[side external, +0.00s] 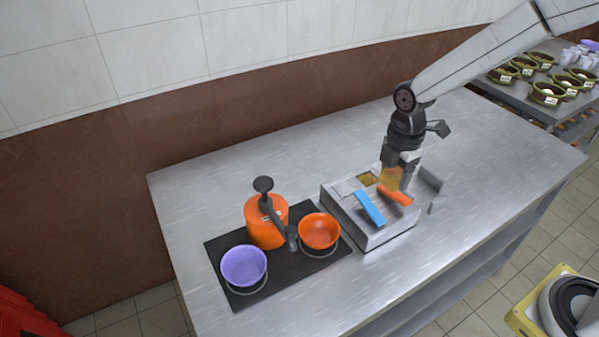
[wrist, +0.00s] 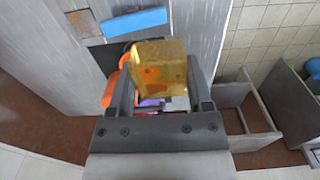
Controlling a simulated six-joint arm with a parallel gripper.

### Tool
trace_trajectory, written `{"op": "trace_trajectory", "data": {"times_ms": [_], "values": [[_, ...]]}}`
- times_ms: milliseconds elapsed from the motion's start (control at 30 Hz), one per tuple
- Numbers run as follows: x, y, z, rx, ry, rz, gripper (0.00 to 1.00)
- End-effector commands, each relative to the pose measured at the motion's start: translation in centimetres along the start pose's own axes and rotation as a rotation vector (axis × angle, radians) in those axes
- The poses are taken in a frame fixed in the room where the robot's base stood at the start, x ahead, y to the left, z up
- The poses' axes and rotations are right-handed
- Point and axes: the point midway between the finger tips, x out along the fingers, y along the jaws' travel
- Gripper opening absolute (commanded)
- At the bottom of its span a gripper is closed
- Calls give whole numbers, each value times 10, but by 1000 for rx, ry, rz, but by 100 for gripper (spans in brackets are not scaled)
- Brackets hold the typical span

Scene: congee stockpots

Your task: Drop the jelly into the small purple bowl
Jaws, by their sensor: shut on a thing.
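My gripper (side external: 394,180) is shut on a translucent yellow jelly cube (side external: 391,178), above the right part of the metal container in the side view. In the wrist view the jelly (wrist: 160,68) sits between the two fingers of my gripper (wrist: 162,85). The small purple bowl (side external: 244,266) stands on the black mat at the front left, well to the left of my gripper. Its inside looks empty. In the wrist view a bit of purple shows below the jelly, mostly hidden.
The metal container (side external: 372,238) has a blue handle (side external: 370,207), an orange handle (side external: 395,195) and a yellow square (side external: 367,178) in an opening. An orange bowl (side external: 319,231) and an orange pot (side external: 264,224) with a dark upright handle stand between container and purple bowl.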

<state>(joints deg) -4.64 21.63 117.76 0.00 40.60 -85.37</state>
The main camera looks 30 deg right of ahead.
Motion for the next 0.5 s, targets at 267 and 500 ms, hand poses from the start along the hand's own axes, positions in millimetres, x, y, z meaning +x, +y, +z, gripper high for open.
{"op": "trace_trajectory", "data": {"times_ms": [267,500], "values": [[0,6,-7,-1,0,1,5],[2,27,-38,-5,0,1,5]]}}
